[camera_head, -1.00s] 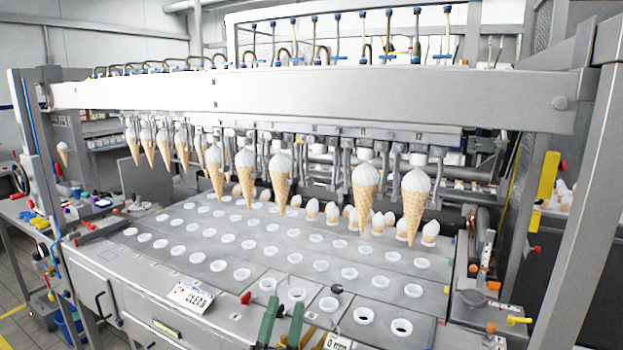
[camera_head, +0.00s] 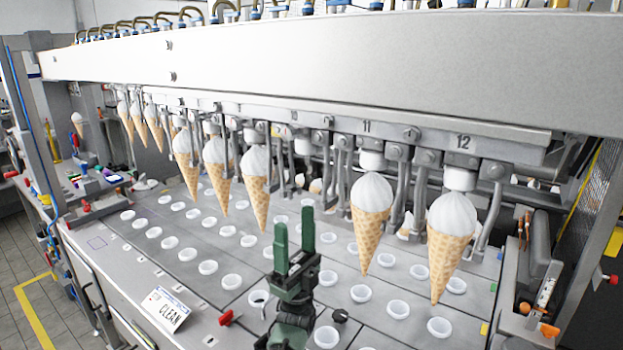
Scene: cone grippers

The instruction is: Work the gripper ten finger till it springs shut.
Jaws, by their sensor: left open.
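The rail carries the numbers 10, 11 and 12. Gripper ten (camera_head: 303,147), by the number 10, holds no cone. Its grey fingers hang below the rail; whether they are sprung open or shut is too small to tell. Cones hang at station eleven (camera_head: 371,215) and station twelve (camera_head: 450,240), and another cone (camera_head: 256,185) hangs just left of ten. My left gripper (camera_head: 294,232) has green fingers pointing up, apart and empty. In the picture it is below station ten, with a visible gap to the rail. My right gripper is not in view.
The grey deck (camera_head: 190,285) has rows of white-rimmed holes. A CLEAN sign (camera_head: 166,310), a red knob (camera_head: 230,318) and a black knob (camera_head: 340,315) are at its front. The wide overhead beam (camera_head: 400,65) crosses above. More cones hang at left.

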